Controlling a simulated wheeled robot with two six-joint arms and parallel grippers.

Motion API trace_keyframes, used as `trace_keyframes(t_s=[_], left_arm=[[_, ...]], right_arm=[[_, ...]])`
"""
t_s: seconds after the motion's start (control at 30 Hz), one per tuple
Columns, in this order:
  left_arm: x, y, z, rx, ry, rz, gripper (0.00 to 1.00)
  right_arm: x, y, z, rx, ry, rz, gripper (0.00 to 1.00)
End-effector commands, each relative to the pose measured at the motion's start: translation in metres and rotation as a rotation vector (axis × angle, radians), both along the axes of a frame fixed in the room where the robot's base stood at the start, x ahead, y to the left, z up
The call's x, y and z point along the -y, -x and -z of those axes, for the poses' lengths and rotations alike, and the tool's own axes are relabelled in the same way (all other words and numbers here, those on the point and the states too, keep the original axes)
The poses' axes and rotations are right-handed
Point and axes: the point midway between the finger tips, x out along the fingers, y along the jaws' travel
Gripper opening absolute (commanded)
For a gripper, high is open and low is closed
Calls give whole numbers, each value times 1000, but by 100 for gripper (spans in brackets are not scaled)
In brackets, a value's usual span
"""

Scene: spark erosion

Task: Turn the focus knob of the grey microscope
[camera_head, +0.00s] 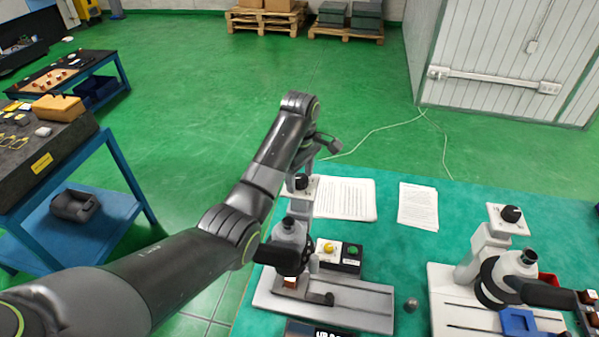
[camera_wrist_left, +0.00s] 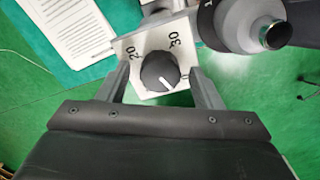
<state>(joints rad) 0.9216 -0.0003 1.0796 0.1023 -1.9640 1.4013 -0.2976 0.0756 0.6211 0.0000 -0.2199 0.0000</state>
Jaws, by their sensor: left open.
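A grey microscope (camera_head: 290,232) stands on a pale slotted base (camera_head: 330,303) at the near middle of the green-topped table. Its black round knob (camera_head: 302,182) sits on a white plate at the top. My left gripper (camera_head: 308,160) is open above the knob. In the wrist view its fingers (camera_wrist_left: 160,80) stand on either side of the knob; contact cannot be told. My right gripper is not in view.
A second similar microscope (camera_head: 475,255) with a black knob stands to the right. A blue cart (camera_head: 115,210) stands left.

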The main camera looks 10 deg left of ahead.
Motion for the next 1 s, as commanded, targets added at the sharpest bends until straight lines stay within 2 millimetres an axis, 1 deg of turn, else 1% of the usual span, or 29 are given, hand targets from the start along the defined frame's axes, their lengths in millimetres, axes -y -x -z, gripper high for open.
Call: trace_keyframes(t_s=[0.17, 0.3, 0.5, 0.53, 0.77, 1.0], left_arm=[[0, 0, 0, 0, 0, 0, 59], [0, 0, 0, -1, 0, 0, 42], [0, 0, 0, -1, 0, 0, 16], [0, 0, 0, -1, 0, 0, 15], [0, 0, 0, -1, 0, 21, 15], [0, 0, 0, 0, 0, 133, 15]], right_arm=[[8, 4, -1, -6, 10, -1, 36], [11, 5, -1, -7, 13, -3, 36], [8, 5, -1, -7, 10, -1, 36], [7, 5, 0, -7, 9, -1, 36], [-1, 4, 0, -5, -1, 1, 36], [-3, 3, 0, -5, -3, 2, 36]])
